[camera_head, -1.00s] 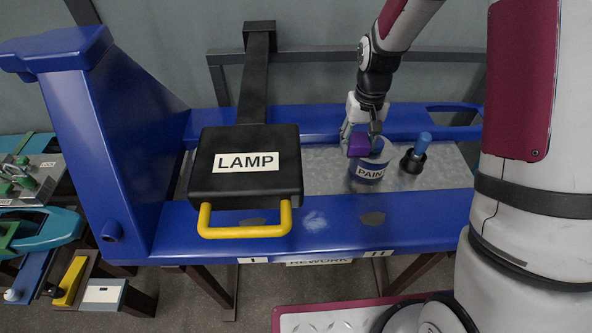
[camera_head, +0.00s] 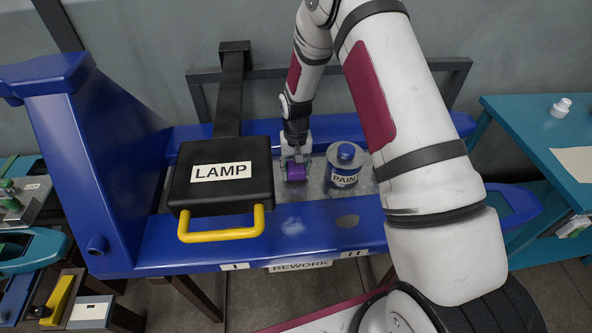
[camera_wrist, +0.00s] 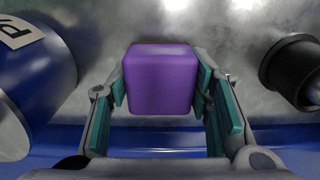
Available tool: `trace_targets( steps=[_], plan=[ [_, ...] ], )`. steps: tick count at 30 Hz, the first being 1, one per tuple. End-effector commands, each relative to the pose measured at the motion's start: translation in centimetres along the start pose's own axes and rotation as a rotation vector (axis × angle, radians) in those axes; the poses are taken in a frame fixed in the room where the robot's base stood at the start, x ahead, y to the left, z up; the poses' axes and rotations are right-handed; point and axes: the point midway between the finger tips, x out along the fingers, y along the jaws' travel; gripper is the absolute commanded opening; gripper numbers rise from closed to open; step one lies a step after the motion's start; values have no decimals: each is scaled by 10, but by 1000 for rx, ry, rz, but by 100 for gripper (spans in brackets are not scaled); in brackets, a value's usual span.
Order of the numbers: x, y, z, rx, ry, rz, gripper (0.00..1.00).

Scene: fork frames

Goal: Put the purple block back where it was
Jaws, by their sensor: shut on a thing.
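The purple block (camera_head: 296,173) is between the fingers of my gripper (camera_head: 295,163), over the grey bench surface just left of the paint can. In the wrist view the block (camera_wrist: 160,82) sits squarely between the teal finger pads of my gripper (camera_wrist: 161,92), which is shut on it. I cannot tell whether its underside touches the surface. The paint can (camera_head: 345,179), blue with a white label, stands upright close to the right of the block. It shows at the left edge of the wrist view (camera_wrist: 42,70).
A black lamp box (camera_head: 220,172) with a yellow handle (camera_head: 222,232) stands close left of my gripper. The blue bench frame (camera_head: 180,252) has marks I and II in front. A black cylinder (camera_wrist: 292,75) is at right in the wrist view. A teal table (camera_head: 520,140) is far right.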

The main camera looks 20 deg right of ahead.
Motion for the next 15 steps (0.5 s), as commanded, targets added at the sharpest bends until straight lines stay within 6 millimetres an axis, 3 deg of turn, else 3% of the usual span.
trace_targets(
  steps=[2,13,14,15],
  plan=[
    [8,0,0,0,0,0,0],
    [12,0,-1,-1,1,0,0],
    [12,0,0,-1,1,0,48],
    [12,0,0,-1,1,0,57]
  ],
)
